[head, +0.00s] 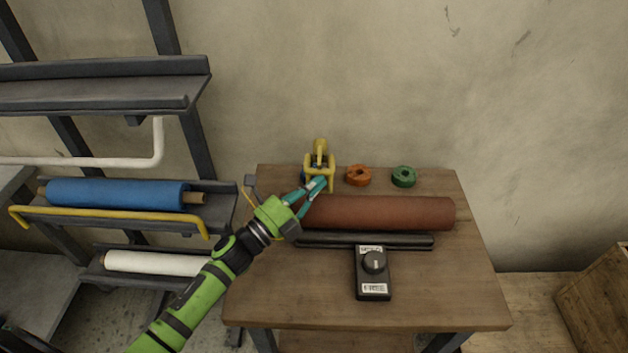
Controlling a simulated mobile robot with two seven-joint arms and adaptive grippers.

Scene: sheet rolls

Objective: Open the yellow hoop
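The yellow hoop (110,217) is a long bar with bent ends on the rack at the left. It runs across the front of the shelf, just below a blue roll (118,193). My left gripper (318,184) is well to the right of the hoop, over the back left of the wooden table. Its teal fingers point at a yellow and blue device (320,165) and overlap its lower part in the picture. The fingers come close together at their tips; I cannot tell whether they touch or hold anything. My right gripper is out of view.
A white hoop (100,160) is above the blue roll, and a white roll (150,262) is below. The wooden table (440,290) bears a brown roll (385,212), a black bar, a knob box (374,275), and orange and green rings. A wooden crate stands far right.

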